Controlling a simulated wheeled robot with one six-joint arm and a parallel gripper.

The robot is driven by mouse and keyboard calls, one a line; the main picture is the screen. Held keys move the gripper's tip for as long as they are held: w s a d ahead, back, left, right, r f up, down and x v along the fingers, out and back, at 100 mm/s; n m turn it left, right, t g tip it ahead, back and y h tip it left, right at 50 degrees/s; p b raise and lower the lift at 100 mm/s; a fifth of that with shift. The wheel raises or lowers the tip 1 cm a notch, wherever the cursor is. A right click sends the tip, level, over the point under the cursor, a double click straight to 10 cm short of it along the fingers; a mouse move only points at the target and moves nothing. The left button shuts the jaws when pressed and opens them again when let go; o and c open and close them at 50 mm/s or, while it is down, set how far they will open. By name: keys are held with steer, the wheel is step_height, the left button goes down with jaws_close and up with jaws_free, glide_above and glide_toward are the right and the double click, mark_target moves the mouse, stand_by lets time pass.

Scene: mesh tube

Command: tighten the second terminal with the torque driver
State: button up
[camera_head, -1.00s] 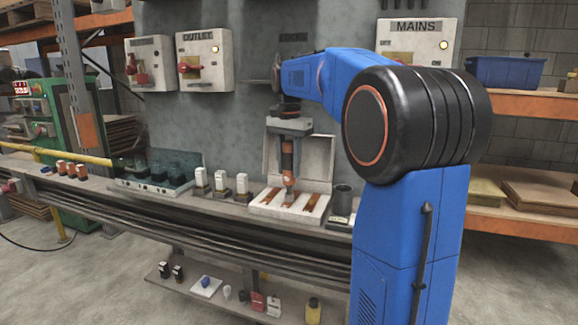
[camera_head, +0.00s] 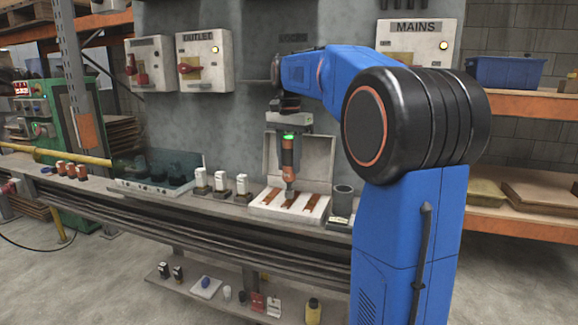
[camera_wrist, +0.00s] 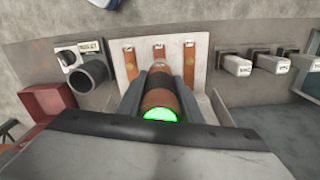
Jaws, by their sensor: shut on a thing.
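My gripper (camera_head: 288,140) is shut on the torque driver (camera_head: 288,160), which has an orange and dark body and stands upright. A green light glows at its top, and it also shows in the wrist view (camera_wrist: 160,98) between the two fingers. The driver's tip is down at the middle of the white terminal box (camera_head: 258,212). The box has three copper strips, with the middle strip (camera_head: 291,199) under or beside the tip. In the wrist view the strips show at the back, the middle one (camera_wrist: 159,52) partly behind the driver. The exact contact at the tip is too small to tell.
A dark grey cup (camera_head: 342,200) stands right of the box. Three white-topped blocks (camera_head: 221,181) stand to its left, then a tray with a clear cover (camera_head: 160,180). The box's raised lid (camera_head: 316,160) is behind the driver. A MAINS cabinet (camera_head: 417,45) hangs above right.

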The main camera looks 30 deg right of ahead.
mark_target(289, 138)
steer(key=shift+r, duration=2.25)
